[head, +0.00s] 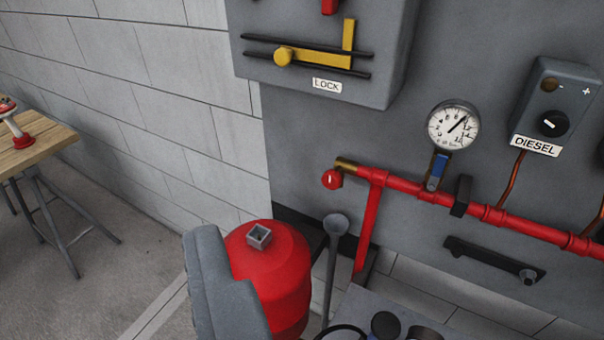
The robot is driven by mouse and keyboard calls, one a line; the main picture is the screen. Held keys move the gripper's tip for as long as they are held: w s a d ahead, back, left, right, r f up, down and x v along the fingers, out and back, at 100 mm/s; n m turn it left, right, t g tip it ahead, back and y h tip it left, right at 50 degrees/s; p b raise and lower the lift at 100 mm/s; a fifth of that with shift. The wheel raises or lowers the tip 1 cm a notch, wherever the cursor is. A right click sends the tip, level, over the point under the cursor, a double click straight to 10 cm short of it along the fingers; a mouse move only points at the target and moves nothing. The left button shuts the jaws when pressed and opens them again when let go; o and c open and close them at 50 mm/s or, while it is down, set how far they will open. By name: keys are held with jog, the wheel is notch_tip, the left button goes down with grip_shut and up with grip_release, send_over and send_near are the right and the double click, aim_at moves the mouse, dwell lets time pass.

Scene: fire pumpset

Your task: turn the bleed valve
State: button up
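A small red round knob (331,179) with a pale mark sits below a brass fitting (346,164) at the left end of the red pipe (400,184). A blue lever (438,167) stands upright below the round pressure gauge (453,127) on the same pipe. No label names the bleed valve, so I cannot tell for sure which of these it is. I cannot make out my gripper's fingers anywhere in the head view.
A red tank (268,275) with a square grey neck and a rounded grey body (215,285) stand low in front. A grey rod (334,250) rises beside them. A LOCK box (325,60) and DIESEL switch box (553,108) are on the panel. A wooden table (45,150) stands left.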

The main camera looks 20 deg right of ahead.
aim_at(329, 184)
jog(key=w+a+r+m+t+y+b, duration=0.2)
jog(key=w+m+t, duration=0.35)
jog(key=w, duration=0.75)
jog(key=w+d+f+m+h+b, duration=0.1)
jog(key=w+d+f+m+h, duration=0.1)
jog(key=w+m+h, duration=0.3)
jog(key=w+d+f+m+h, duration=0.1)
jog(key=w+d+f+m, duration=0.2)
jog(key=m, duration=0.5)
jog(key=w+d+f+m+g+h+b, duration=0.15)
jog(key=d+f+m+g+h, duration=0.25)
jog(key=f+m, duration=0.45)
jog(key=w+d+f+m+g+h, duration=0.2)
jog(key=d+f+m+g+h, duration=0.25)
jog(key=f, duration=0.65)
jog(key=w+d+f+m+g+h+b, duration=0.1)
jog(key=w+d+f+m+g+h, duration=0.2)
jog(key=f+m, duration=0.5)
jog(key=shift+n+h, duration=0.25)
jog(key=shift+n, duration=0.5)
jog(key=x, duration=0.4)
jog(key=f+x, duration=0.1)
jog(key=x, duration=0.3)
jog(key=b+x, duration=0.1)
jog(key=x, duration=0.4)
jog(key=shift+s+d+f, duration=0.2)
jog(key=shift+s+d, duration=0.1)
jog(key=shift+d, duration=0.05)
jog(key=shift+c, duration=0.4)
